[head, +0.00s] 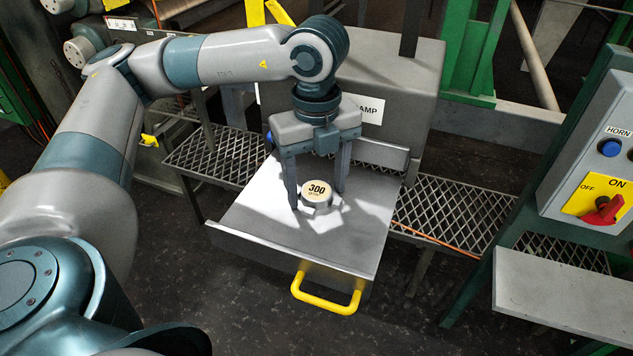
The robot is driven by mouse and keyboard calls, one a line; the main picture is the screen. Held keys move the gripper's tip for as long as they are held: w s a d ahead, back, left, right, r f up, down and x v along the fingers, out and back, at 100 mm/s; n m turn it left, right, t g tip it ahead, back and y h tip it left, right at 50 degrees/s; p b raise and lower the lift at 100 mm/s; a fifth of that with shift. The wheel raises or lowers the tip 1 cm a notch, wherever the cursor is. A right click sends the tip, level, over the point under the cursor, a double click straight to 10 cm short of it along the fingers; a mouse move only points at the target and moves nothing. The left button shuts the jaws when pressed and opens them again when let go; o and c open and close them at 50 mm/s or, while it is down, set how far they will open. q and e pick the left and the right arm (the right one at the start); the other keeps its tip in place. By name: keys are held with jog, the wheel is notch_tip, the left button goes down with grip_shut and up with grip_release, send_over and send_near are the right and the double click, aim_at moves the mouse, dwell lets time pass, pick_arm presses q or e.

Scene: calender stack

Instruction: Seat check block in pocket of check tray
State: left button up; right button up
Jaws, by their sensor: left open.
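The check block (317,192) is a short round piece with a cream top marked "300". It stands upright on the grey check tray (265,220), a pulled-out drawer with a yellow handle (326,293). A grey collar shows around the block's base; whether the block sits fully down in the pocket, I cannot tell. My left gripper (317,200) points down over the tray, its two fingers apart on either side of the block. The fingers look clear of it. My right gripper is not in view.
A grey housing (385,75) with a label partly hidden by my left gripper stands behind the tray. Mesh walkways (215,155) lie left and right. A control box (600,150) with a red switch is at the right, above a grey shelf (560,290).

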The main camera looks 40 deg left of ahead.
aim_at(317, 191)
pick_arm(q)
jog(key=shift+r, duration=0.35)
notch_tip(317, 191, up, 12)
jog(key=b, duration=0.2)
jog(key=shift+f+b, duration=0.25)
jog(key=shift+b, duration=0.1)
jog(key=shift+f, duration=0.1)
dwell(0.4)
